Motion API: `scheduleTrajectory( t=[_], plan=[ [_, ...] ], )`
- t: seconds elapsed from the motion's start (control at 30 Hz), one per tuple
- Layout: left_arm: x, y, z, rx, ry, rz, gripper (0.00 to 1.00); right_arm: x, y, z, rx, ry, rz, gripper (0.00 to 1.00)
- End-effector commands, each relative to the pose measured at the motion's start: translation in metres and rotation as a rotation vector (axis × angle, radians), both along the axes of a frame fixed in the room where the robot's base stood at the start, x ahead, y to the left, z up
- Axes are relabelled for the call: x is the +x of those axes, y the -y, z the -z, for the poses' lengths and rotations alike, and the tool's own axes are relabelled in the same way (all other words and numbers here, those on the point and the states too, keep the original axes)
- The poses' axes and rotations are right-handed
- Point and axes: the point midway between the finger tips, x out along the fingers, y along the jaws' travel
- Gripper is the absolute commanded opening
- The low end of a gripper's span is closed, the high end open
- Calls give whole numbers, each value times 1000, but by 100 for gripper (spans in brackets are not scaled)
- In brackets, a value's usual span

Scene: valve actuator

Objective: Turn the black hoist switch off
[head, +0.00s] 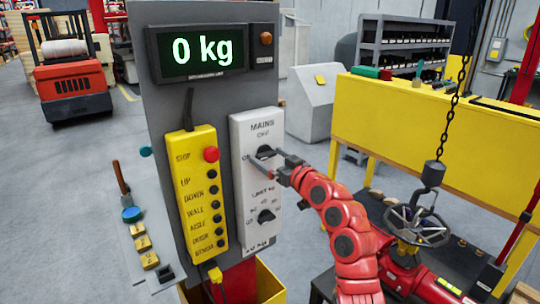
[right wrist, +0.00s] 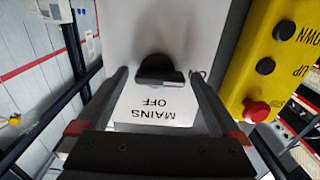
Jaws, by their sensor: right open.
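The black rotary switch (head: 265,151) sits on the white panel (head: 240,185) under the words MAINS OFF. It also shows in the right wrist view (right wrist: 158,70), above the upside-down label. My right gripper (head: 263,155) is open at this switch, its fingers on either side of it. In the right wrist view the fingers (right wrist: 161,76) are spread with the switch between and slightly beyond them; I cannot tell whether they touch it. A second black knob (head: 265,216) is lower on the panel, by the LIMIT kg scale. My left gripper is not in view.
A yellow button box (head: 199,190) with a red stop button (head: 211,154) is left of the panel. The display (head: 201,50) above reads 0 kg. A chain (head: 450,115) hangs at right over a handwheel valve (head: 416,224). A yellow bench (head: 430,125) stands behind.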

Motion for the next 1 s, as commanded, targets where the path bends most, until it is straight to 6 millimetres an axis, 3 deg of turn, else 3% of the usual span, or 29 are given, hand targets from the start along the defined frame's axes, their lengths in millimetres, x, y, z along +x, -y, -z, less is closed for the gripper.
scheduleTrajectory(
  t=[0.27, 0.7, 1.0],
  plan=[
    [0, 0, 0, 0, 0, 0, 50, 1, -1, 0, 0, 0, 0, 100],
    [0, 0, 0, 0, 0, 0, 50, 1, -1, 0, 0, 0, 0, 21],
    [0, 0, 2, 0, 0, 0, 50, 1, 0, 0, 28, -19, 1, 19]
  ],
)
